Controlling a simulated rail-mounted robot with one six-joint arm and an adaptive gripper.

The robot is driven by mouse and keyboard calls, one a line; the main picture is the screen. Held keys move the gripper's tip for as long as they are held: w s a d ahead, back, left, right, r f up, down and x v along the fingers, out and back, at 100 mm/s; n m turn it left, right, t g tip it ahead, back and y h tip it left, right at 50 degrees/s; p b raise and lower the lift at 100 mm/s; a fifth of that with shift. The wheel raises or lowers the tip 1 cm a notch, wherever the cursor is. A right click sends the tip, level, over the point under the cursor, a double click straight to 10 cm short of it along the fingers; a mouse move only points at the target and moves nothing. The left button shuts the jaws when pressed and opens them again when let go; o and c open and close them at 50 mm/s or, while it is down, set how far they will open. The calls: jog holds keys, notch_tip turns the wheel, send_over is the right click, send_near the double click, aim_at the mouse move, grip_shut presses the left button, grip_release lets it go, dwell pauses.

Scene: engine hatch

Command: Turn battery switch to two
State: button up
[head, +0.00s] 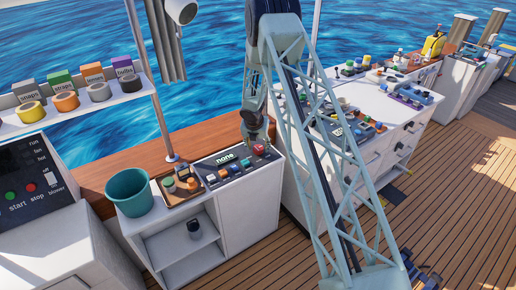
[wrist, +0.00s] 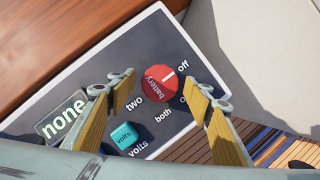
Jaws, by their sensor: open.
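The battery switch is a round red knob (wrist: 158,84) on a dark panel (wrist: 100,68). It is labelled "battery", and its white mark points to "off". The labels "two" and "both" lie around it, and a fourth label is partly hidden by a finger. In the head view the red knob (head: 259,149) is at the right end of the panel. My gripper (wrist: 165,90) is open, its two wood-coloured pads on either side of the knob in the wrist view, with a gap to each. In the head view my gripper (head: 258,132) is above the panel's right part.
A teal "volts" knob (wrist: 124,135) and a "none" display (wrist: 62,118) share the panel. Another bench with devices (head: 350,125) is to the right.

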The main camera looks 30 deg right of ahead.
jog(key=shift+f, duration=0.2)
jog(key=c, duration=0.9)
jog(key=shift+o, duration=0.2)
